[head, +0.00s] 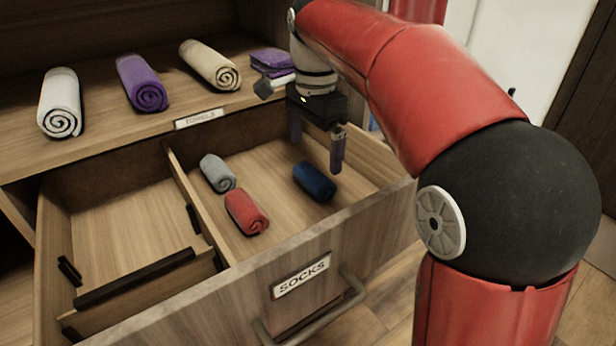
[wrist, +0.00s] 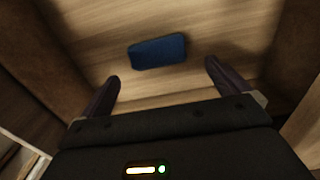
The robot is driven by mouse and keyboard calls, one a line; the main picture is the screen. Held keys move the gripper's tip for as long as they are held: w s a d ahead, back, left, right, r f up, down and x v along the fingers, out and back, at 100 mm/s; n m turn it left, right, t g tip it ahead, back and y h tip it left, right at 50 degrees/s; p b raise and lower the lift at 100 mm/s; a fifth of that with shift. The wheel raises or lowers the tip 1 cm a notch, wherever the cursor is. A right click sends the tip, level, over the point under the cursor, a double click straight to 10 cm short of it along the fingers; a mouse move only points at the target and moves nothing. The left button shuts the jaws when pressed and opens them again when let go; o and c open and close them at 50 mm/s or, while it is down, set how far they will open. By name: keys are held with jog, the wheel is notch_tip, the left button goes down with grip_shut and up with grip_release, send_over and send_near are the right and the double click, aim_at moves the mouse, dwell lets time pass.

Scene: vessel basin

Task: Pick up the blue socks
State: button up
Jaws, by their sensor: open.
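The blue socks (head: 315,181) are a rolled dark blue bundle lying on the floor of the open drawer's right compartment. They also show in the wrist view (wrist: 158,52), in the upper middle, beyond the fingertips. My gripper (head: 317,154) is open and empty, pointing down above the drawer, a little above and behind the socks. In the wrist view the two fingers (wrist: 162,72) are spread wide, with bare drawer floor between them. The gripper does not touch the socks.
Grey socks (head: 217,172) and red socks (head: 246,212) lie to the left in the same compartment. A wooden divider (head: 195,200) separates the left compartment, and the labelled drawer front (head: 235,300) stands nearest. Rolled towels (head: 141,83) sit on the shelf behind.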

aim_at(313, 170)
jog(key=f, duration=0.4)
jog(key=f+b, duration=0.1)
jog(key=f, duration=0.1)
jog(key=shift+s+a+f, duration=0.15)
jog(key=shift+s+f, duration=0.05)
jog(key=shift+s, duration=0.1)
jog(key=c, duration=1)
